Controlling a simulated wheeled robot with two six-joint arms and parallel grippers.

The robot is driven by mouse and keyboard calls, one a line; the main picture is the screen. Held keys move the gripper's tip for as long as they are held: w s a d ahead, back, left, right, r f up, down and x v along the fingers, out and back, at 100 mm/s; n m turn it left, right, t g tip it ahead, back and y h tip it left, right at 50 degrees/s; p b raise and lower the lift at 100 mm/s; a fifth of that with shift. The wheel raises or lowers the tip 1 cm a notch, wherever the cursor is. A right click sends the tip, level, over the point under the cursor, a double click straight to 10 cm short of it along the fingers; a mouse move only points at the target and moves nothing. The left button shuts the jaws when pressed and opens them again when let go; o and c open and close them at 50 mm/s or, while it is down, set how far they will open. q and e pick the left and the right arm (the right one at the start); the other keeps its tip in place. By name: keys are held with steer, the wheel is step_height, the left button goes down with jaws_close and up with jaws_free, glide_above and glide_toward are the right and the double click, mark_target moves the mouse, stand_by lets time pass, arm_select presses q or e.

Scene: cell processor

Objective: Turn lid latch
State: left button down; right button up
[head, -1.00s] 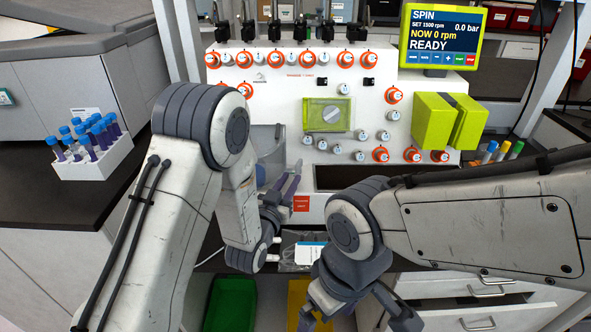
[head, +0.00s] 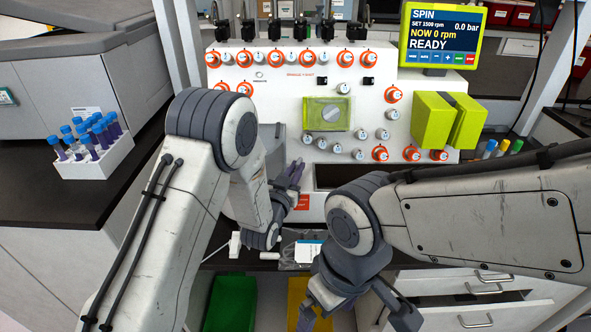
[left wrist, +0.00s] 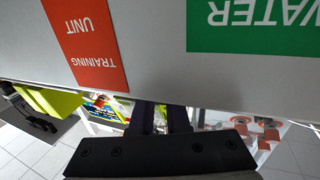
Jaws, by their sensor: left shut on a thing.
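The yellow-green lid (head: 313,116) with a round grey latch knob (head: 331,114) sits on the front of the white processor (head: 290,95). The latch lies roughly level, and no gripper touches it. My left gripper (head: 291,174) is below and left of the lid, near the red training-unit label (head: 301,202). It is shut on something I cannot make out.
A white rack of blue-capped tubes (head: 90,147) stands on the left counter. Orange-ringed knobs surround the lid. A yellow-green block (head: 432,122) and a screen reading READY (head: 440,35) are at right. A green bin (head: 230,303) stands below.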

arm_select(q)
steer(key=shift+d+f+n+t+y+b, duration=0.1)
steer(key=shift+d+n+t+y+b, duration=0.1)
steer(key=shift+n+y+b, duration=0.35)
steer(key=shift+d+n+t+y+b, duration=0.15)
steer(key=shift+n+y+b, duration=0.15)
steer(key=shift+y, duration=0.35)
steer(key=shift+d+n+y+b, duration=0.1)
steer(key=shift+n+y+b, duration=0.5)
steer(key=shift+n+y, duration=0.95)
steer(key=shift+m+y, duration=0.35)
steer(key=shift+m, duration=0.05)
steer(key=c, duration=1.2)
jaws_free()
steer(key=shift+s, duration=0.1)
